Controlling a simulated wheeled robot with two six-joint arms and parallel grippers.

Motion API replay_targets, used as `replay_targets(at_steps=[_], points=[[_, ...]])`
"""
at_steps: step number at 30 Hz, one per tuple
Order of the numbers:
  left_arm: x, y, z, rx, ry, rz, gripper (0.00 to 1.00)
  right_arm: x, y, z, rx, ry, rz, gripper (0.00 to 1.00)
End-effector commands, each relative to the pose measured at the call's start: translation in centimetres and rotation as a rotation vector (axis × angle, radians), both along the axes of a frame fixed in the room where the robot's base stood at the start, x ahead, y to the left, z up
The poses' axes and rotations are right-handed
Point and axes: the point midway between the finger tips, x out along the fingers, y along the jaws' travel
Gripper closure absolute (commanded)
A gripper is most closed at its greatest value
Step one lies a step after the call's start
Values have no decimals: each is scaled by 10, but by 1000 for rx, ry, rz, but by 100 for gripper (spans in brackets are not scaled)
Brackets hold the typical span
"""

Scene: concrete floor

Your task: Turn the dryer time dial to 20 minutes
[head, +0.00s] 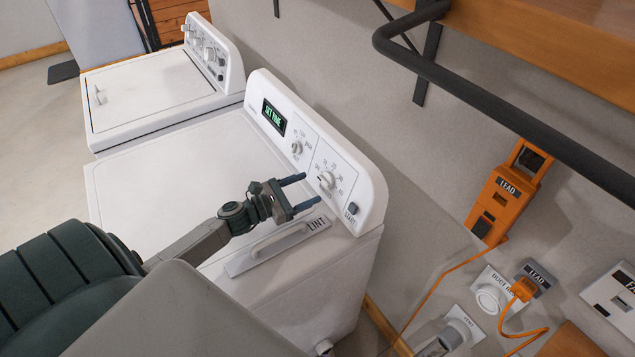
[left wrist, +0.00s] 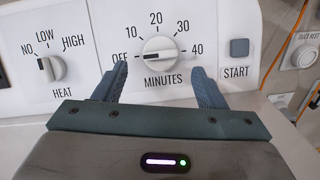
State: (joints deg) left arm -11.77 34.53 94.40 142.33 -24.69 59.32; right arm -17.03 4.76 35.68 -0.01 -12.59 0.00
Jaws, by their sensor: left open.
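The white round time dial (head: 326,180) is on the dryer's control panel. In the left wrist view the same dial (left wrist: 160,52) has a dark pointer mark at its left side, toward OFF. The marks OFF, 10, 20, 30, 40 surround it, with MINUTES below; 20 is at the upper middle. My left gripper (head: 312,188) is open and empty in front of the panel. In the left wrist view its fingers frame the dial from below, one to each side; contact cannot be told. My right gripper is not in view.
The heat knob (left wrist: 52,68) is left of the dial, and the START button (left wrist: 239,47) right of it. The display (head: 274,117) reads SET TIME. The LINT handle (head: 280,242) lies below my gripper. A dark rail (head: 480,95) runs overhead at right.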

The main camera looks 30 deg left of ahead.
Motion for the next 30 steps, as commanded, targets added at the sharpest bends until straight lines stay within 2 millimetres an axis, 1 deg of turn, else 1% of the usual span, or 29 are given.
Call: replay_targets(at_steps=[1,6,9,13,20,23,24,26,27,30], points=[[8,-4,7,-5,-3,1,35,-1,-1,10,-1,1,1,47],[27,-13,5,-3,-1,1,35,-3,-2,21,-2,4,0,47],[34,-16,3,-2,1,0,35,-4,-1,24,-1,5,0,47],[37,-19,1,-2,1,-1,35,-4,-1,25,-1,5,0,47],[38,-19,0,0,2,-2,35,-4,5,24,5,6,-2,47],[38,-19,0,-1,1,-2,53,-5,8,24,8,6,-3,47],[37,-19,0,-1,1,-2,61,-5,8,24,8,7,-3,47],[37,-19,0,-1,1,-2,73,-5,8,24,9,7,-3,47],[37,-19,0,-1,1,-2,80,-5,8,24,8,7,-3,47],[37,-19,0,0,0,-2,80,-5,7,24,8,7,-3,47]])
